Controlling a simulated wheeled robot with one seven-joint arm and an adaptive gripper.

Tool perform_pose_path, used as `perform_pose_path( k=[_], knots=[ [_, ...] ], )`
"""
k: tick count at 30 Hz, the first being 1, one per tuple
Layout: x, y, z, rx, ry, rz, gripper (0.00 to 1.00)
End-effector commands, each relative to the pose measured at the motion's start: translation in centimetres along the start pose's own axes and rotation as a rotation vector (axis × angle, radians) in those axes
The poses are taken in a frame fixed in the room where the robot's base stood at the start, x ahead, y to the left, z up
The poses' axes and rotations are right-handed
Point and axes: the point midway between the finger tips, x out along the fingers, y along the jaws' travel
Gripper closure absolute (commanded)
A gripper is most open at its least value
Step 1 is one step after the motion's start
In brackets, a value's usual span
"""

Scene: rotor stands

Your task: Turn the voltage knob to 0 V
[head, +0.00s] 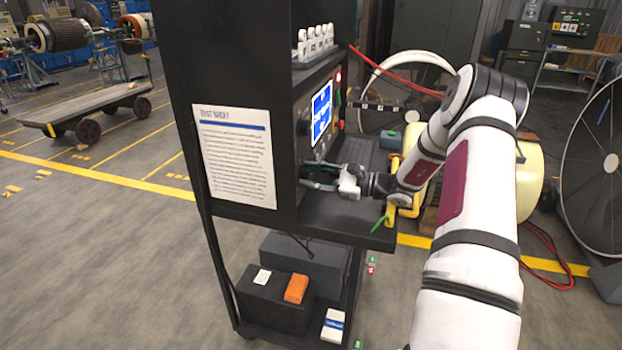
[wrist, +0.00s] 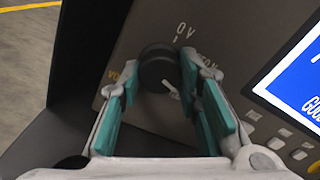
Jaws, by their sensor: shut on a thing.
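The voltage knob (wrist: 156,62) is a round black knob on the dark panel in the wrist view. A "0 V" mark (wrist: 184,33) is printed above and right of it, with a short white tick below the text. A white pointer-like mark (wrist: 172,90) shows at the knob's lower right, away from the "0 V" mark. My gripper (wrist: 159,70) has its teal-padded fingers on the left and right sides of the knob, shut on it. In the head view my gripper (head: 320,178) reaches the panel below the screen, and the knob is hidden there.
A lit blue screen (head: 321,112) is just above my gripper in the head view. Several pale buttons (wrist: 276,143) lie right of the fingers in the wrist view. The black cabinet's side wall (head: 182,60) stands left of the panel. A dark shelf (head: 345,222) lies below my gripper.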

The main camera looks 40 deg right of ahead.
Motion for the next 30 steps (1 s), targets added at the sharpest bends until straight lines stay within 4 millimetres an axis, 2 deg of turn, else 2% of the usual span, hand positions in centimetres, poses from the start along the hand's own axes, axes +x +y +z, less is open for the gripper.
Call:
perform_pose_path(
  k=[30],
  knots=[
    [0.17,-0.07,-0.17,-0.968,-0.001,0.001,0.97]
  ],
)
